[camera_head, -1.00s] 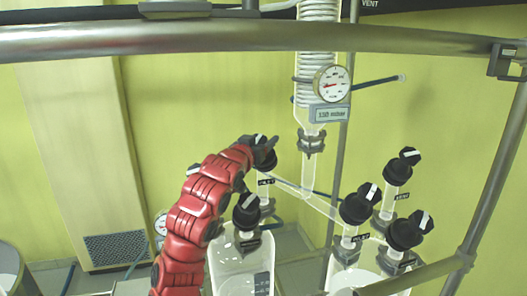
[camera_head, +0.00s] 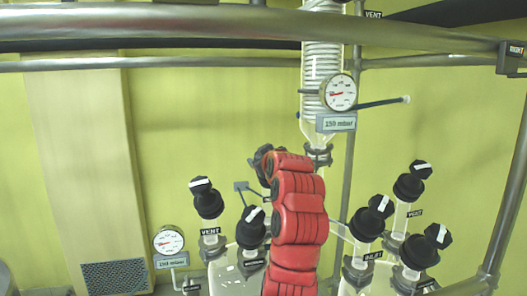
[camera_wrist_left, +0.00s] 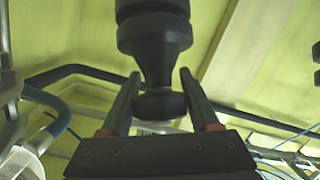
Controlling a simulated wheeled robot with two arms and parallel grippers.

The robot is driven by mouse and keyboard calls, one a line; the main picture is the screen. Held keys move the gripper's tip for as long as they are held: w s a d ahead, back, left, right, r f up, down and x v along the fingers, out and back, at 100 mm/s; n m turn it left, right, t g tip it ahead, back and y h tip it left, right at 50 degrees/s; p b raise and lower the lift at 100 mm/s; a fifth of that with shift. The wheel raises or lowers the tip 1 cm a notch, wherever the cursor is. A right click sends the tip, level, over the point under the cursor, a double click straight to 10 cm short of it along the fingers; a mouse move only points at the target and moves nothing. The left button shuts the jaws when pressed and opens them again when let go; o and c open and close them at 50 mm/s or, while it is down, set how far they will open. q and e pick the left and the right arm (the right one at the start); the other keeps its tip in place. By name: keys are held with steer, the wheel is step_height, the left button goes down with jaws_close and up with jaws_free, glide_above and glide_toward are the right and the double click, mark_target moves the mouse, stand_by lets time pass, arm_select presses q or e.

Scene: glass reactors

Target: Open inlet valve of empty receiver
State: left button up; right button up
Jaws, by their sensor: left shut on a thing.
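My left gripper (camera_wrist_left: 160,88) is shut on a black valve knob (camera_wrist_left: 160,105), with one finger on each side of it. In the head view my red left arm rises in front of the left receiver (camera_head: 228,275), and the black tip around the knob shows only partly above it (camera_head: 264,161). This receiver's inlet label and valve body are hidden behind the arm. Its VENT knob (camera_head: 208,198) and another black knob (camera_head: 252,228) stand left of the arm. The right receiver's INLET knob (camera_head: 372,218) is to the right. My right gripper is not in view.
A 150 mbar gauge (camera_head: 340,92) hangs by the glass condenser (camera_head: 321,55) above. Another gauge (camera_head: 169,240) is at lower left. The right receiver's VENT knob (camera_head: 411,181) and a third knob (camera_head: 427,245) stand at right. A metal rail (camera_head: 200,22) crosses the top.

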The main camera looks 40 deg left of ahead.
arm_select(q)
steer(key=shift+s+a+n+g+y+p, duration=0.1)
steer(key=shift+s+n+g+y+p, duration=0.1)
steer(key=shift+n+g+p, duration=0.8)
steer(key=shift+s+a+n+g+y+p, duration=0.1)
steer(key=shift+n+g+y+p, duration=0.1)
steer(key=shift+n+g+p, duration=0.75)
steer(key=shift+n, duration=0.35)
steer(key=o, duration=1.4)
steer(key=shift+f, duration=0.1)
steer(key=shift+s+d+b, duration=0.1)
steer(key=shift+d+b, duration=0.1)
steer(key=shift+b, duration=0.1)
steer(key=shift+b+v, duration=2.15)
steer(key=shift+v, duration=3.7)
